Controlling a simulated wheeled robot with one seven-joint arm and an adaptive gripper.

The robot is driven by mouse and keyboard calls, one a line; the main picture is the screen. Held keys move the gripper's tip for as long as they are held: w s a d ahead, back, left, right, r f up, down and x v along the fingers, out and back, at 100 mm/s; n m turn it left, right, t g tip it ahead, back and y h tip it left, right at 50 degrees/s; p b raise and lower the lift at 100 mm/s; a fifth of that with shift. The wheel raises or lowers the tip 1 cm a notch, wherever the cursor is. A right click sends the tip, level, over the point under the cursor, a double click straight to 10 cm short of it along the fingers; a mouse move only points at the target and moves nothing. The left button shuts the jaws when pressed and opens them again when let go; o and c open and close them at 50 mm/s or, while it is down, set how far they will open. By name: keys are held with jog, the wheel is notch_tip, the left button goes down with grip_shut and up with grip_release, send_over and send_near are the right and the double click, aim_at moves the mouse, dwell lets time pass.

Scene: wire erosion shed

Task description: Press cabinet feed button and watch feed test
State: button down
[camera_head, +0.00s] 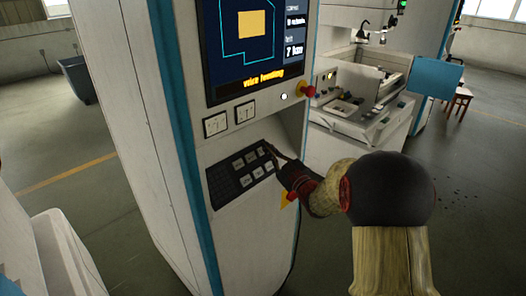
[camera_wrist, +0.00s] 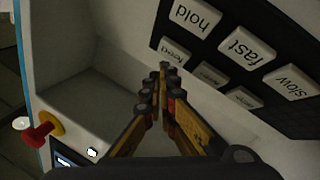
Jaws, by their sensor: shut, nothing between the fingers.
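The control cabinet (camera_head: 150,110) stands at the centre of the head view. Its sloping dark keypad (camera_head: 218,187) carries pale keys. In the wrist view the keys appear upside down: hold (camera_wrist: 195,17), fast (camera_wrist: 246,48), slow (camera_wrist: 290,82), and a smaller key that seems to read feed (camera_wrist: 174,51). My gripper (camera_head: 272,150) is shut and empty, its tips at the keypad's upper right end. In the wrist view the tips (camera_wrist: 163,68) are just beside the feed key; I cannot tell whether they touch. The screen (camera_head: 255,45) shows yellow text that seems to read "wire feeding".
A red emergency knob (camera_head: 307,91) sticks out right of the screen; another red knob on yellow (camera_head: 291,196) sits below the keypad, close to my gripper. Two small panels (camera_head: 229,118) sit under the screen. An erosion machine (camera_head: 360,105) stands behind.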

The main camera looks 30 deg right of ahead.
dwell(0.3)
jog(key=s+r, duration=0.1)
jog(key=s, duration=0.1)
jog(key=s+d+r+p, duration=0.1)
jog(key=s+r, duration=0.1)
jog(key=shift+d, duration=0.15)
dwell(0.3)
jog(key=shift+f, duration=0.15)
dwell(0.5)
